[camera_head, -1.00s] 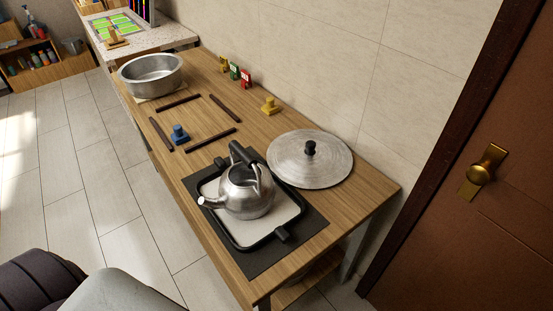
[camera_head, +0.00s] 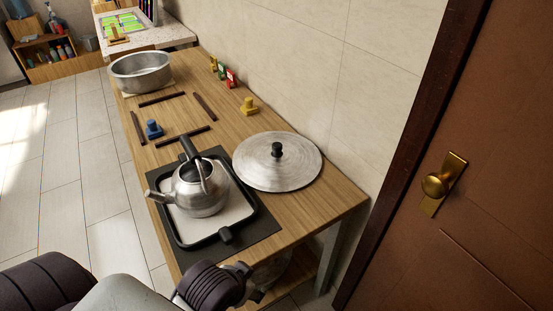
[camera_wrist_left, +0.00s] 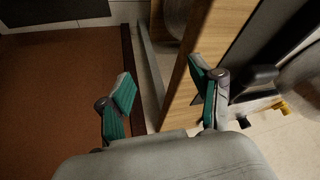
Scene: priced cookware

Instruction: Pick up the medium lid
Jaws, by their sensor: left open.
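One lid shows, a round grey metal lid with a black knob (camera_head: 260,172). It lies flat on the wooden table near the wall, behind and to the right of the kettle; no other lid shows for comparing size. My left gripper (camera_head: 252,284) is low at the bottom of the head view, in front of the table's near end and well apart from the lid. In the left wrist view its two green-padded fingers (camera_wrist_left: 160,80) are spread, with nothing between them. My right gripper is not in view.
A steel kettle (camera_head: 203,194) stands on a black-rimmed tray (camera_head: 185,240) on a dark mat. A steel pot (camera_head: 141,72), dark wooden bars, a blue weight (camera_head: 153,129) and a yellow weight (camera_head: 249,107) lie further along the table (camera_head: 305,217). A brown door (camera_head: 470,220) is at right.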

